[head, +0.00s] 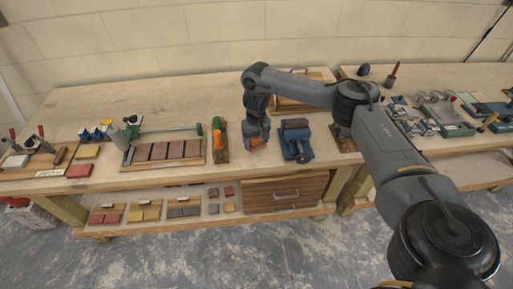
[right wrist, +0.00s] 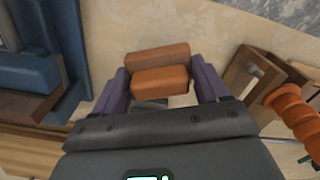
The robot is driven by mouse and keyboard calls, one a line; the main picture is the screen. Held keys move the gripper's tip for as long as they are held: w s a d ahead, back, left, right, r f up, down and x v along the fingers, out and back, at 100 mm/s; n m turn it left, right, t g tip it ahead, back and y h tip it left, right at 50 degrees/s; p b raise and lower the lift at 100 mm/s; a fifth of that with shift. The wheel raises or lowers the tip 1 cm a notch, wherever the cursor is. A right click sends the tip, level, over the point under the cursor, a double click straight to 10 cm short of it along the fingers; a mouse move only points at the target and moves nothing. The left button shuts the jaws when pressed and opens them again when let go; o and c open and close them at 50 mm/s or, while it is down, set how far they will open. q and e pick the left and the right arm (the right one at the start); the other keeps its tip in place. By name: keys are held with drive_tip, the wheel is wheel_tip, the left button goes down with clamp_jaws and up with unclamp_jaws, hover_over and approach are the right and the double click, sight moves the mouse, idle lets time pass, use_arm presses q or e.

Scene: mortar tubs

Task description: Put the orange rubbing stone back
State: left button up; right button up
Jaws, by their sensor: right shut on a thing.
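The orange rubbing stone (right wrist: 160,80) is a small block between the two purple fingers of my right gripper (right wrist: 159,88) in the right wrist view. In the head view the stone shows small and orange (head: 257,142) under my right gripper (head: 257,139), near the bench's front edge. The gripper is shut on it, with a finger at each end. I cannot tell whether the stone touches the bench top. My left gripper is not in view.
A blue vise (head: 297,147) stands just right of my right gripper. A wooden holder with an orange-handled tool (head: 220,139) stands just left. Further left is a wooden tray (head: 140,166) of brown blocks. A wooden drawer box (head: 287,191) is below the bench.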

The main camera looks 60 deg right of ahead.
sight(257, 146)
wheel_tip(257, 146, down, 3)
drive_tip(key=shift+f+b, duration=0.15)
drive_tip(key=shift+b, duration=0.2)
drive_tip(key=shift+f, duration=0.2)
drive_tip(key=o, duration=1.2)
drive_tip(key=shift+f, duration=0.15)
